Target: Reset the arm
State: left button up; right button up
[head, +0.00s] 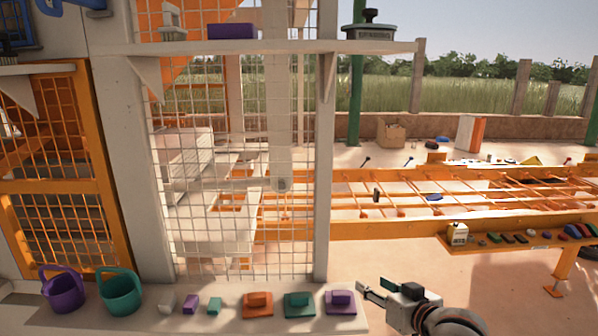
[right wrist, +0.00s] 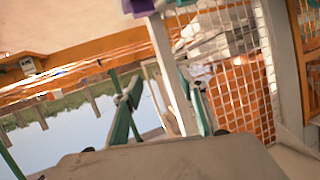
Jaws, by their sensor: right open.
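My right gripper (head: 373,289) is at the bottom centre-right in the head view, pointing left. It is open with nothing between its fingers, and is in the air right of the ledge (head: 230,318). Its two fingers, apart, also show in the right wrist view (right wrist: 160,88). The purple pad with a block-like top (head: 341,301) on the ledge is the nearest thing to it. To its left are a teal one (head: 299,305) and an orange one (head: 257,305). My left gripper is not in view.
Small white (head: 166,302), purple (head: 190,304) and teal (head: 214,305) blocks, and purple (head: 63,291) and teal (head: 120,292) buckets, stand along the ledge. A mesh cage (head: 240,150) rises behind. An orange conveyor frame (head: 400,229) and a tray of small items (head: 520,240) are to the right.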

jog(key=s+f+g+h, duration=0.1)
jog(key=s+f, duration=1.2)
jog(key=f, duration=0.5)
jog(key=s+f+n, duration=0.1)
jog(key=s+f, duration=0.4)
jog(key=s, duration=0.3)
jog(key=s+d+f+n+g, duration=0.1)
jog(key=s+f, duration=0.3)
jog(key=s, duration=0.5)
jog(key=shift+d+f+h, duration=0.25)
jog(key=shift+f+h, duration=0.05)
jog(key=shift+f, duration=0.05)
